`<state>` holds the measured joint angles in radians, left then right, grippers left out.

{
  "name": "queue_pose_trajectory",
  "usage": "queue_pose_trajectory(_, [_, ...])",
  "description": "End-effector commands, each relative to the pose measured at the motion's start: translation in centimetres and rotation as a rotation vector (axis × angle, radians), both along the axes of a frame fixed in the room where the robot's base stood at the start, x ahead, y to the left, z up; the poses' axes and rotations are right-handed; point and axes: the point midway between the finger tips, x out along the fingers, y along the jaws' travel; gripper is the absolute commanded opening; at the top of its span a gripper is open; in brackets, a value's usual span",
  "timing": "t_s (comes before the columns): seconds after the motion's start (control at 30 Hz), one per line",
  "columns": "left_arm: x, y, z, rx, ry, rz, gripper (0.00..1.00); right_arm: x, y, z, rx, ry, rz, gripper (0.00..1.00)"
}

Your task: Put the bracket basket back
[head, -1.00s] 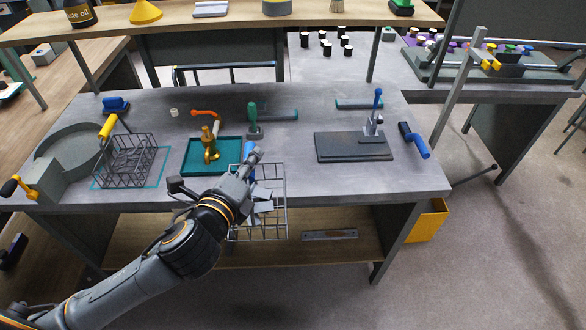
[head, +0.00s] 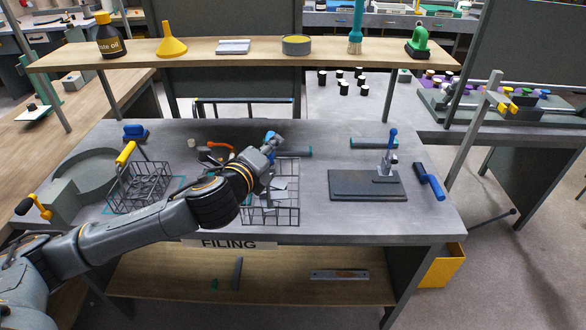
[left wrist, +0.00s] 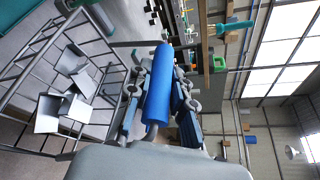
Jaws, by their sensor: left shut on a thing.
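The bracket basket (head: 288,215) is a wire basket with pale grey metal brackets (head: 278,185) in it. My left gripper (head: 268,148) is shut on its blue handle (head: 271,135). The basket hangs in front of the bench top's near middle, close to the FILING label; I cannot tell its exact height. In the left wrist view the blue handle (left wrist: 159,85) lies between the fingers, with the wire basket (left wrist: 38,45) and brackets (left wrist: 72,62) at the left. My right gripper is not in view.
A second wire basket (head: 125,198) with a yellow handle and dark contents stands at the bench's left, inside a teal outline. A dark plate (head: 350,187) with a blue-handled tool lies right of the held basket. A shelf (head: 210,50) crosses the back. My arm hides the bench's left middle.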

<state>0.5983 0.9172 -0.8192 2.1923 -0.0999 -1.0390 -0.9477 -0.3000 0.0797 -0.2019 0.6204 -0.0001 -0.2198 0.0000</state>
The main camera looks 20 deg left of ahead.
Motion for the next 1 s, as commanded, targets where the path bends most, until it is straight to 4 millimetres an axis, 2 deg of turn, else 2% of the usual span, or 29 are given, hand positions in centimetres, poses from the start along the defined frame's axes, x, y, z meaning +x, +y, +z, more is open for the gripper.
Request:
queue_pose_trajectory(0.23, [5.0,-1.2,-1.7,-0.001,-0.005,0.001,0.00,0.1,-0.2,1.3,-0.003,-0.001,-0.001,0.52])
queue_pose_trajectory(0.4, [7.5,-1.7,-5.0,0.000,-0.002,0.000,0.00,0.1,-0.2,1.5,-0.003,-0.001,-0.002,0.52])
queue_pose_trajectory(0.5, [8.5,-1.9,-6.2,0.000,-0.003,-0.001,0.00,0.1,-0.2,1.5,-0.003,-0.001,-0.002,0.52])
queue_pose_trajectory(0.77, [9.7,-2.2,-7.7,0.001,-0.005,-0.001,0.00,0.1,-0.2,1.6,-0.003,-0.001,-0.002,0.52])
queue_pose_trajectory(1.0, [9.9,-2.2,-10.7,0.002,-0.003,-0.001,0.00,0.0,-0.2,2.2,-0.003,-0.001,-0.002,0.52])
